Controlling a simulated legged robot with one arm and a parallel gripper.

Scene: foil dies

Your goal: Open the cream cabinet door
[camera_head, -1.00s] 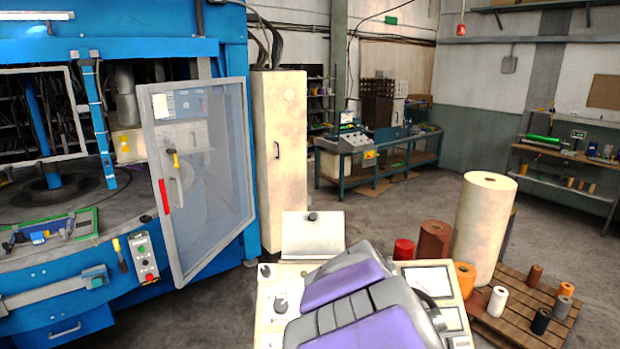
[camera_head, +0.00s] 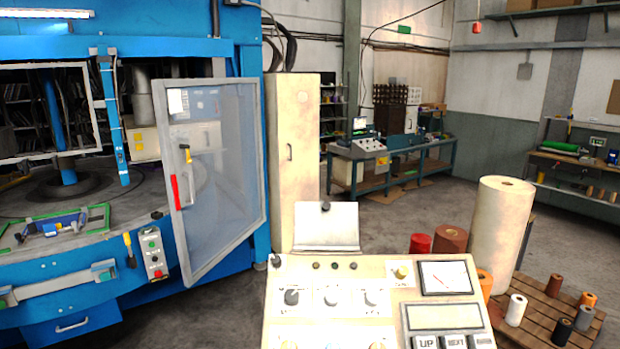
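The tall cream cabinet (camera_head: 293,195) stands upright just right of the blue machine, beyond the control console. Its narrow door appears shut, with a small dark upright handle (camera_head: 289,152) near mid-height. The lower part of the cabinet is hidden by the console and its raised plate. My gripper is not in view, and no part of my arm shows.
A cream control console (camera_head: 385,270) with knobs and a gauge fills the near foreground. The blue machine's framed clear door (camera_head: 215,190) stands open just left of the cabinet. Rolls stand on a wooden pallet (camera_head: 545,312) at right. Grey floor (camera_head: 400,220) is open beyond the console.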

